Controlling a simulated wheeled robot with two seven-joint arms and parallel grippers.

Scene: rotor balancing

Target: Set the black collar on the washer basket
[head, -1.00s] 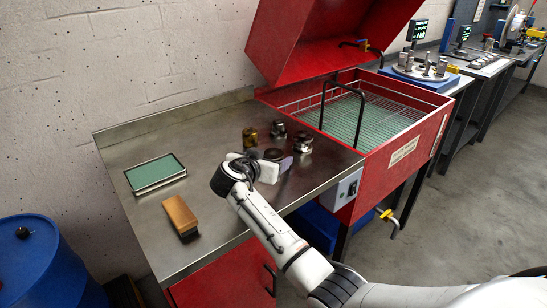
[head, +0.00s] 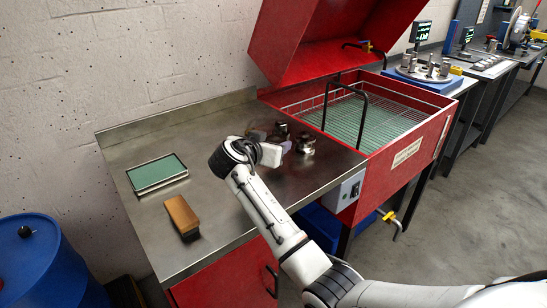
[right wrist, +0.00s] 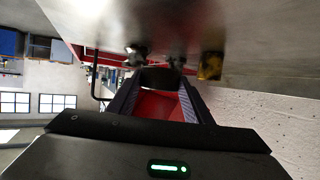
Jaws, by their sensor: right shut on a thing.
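My right gripper (head: 271,140) is raised a little over the steel bench, shut on the black collar. The collar shows as a dark shape between the fingertips in the right wrist view (right wrist: 158,78); in the head view the fingers largely hide it. The washer basket (head: 380,122) is a wire grid inside the red washer, right of the gripper, and its floor looks bare. My left gripper is not in view.
Metal parts (head: 305,143) stand on the bench beside the gripper. A brass-coloured part (right wrist: 210,65) shows in the right wrist view. A black hoop handle (head: 345,88) rises at the basket's near side. The red lid (head: 325,40) is open. A green-topped tray (head: 156,172) and brown block (head: 182,216) lie left.

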